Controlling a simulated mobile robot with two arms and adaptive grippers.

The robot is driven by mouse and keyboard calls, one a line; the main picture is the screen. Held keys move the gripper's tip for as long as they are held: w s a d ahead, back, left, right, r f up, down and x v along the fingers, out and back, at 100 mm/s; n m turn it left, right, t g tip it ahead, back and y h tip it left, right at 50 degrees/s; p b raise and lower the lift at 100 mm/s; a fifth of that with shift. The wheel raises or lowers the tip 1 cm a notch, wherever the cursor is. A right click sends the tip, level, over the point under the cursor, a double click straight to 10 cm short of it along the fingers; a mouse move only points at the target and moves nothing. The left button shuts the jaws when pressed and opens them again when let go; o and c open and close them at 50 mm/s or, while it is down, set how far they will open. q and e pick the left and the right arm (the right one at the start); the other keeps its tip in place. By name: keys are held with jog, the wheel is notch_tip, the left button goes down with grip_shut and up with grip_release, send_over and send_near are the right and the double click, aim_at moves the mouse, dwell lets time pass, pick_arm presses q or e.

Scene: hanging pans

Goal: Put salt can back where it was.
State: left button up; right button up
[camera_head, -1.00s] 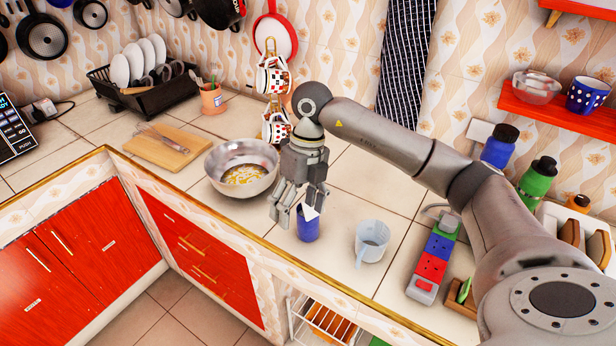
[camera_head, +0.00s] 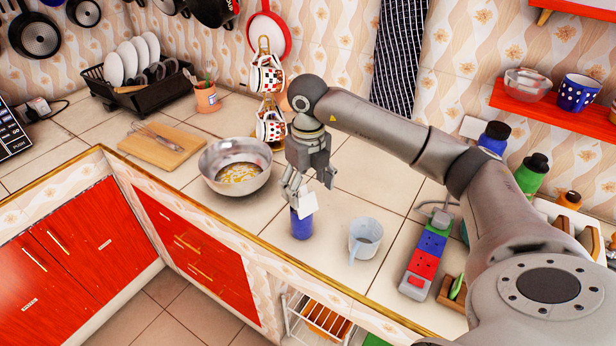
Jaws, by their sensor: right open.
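The salt can (camera_head: 301,225) is a small blue can with a white part at its top. It stands upright on the tiled counter between a metal bowl and a clear measuring cup. My right gripper (camera_head: 308,188) is open and empty just above and behind the can in the picture. One finger overlaps the can's top edge; I cannot tell whether it touches. My left gripper is not in view.
The metal bowl (camera_head: 238,168) with yellow contents is left of the can, and the measuring cup (camera_head: 365,240) is right of it. A power strip (camera_head: 425,258) lies further right. A mug rack (camera_head: 268,95) stands behind. The counter's front edge (camera_head: 270,246) is close.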

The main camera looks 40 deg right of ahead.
aim_at(308, 206)
notch_tip(308, 206, down, 8)
jog(key=shift+f+p, duration=0.25)
jog(key=shift+p, duration=0.75)
jog(key=shift+c, duration=0.2)
jog(key=c, duration=1.2)
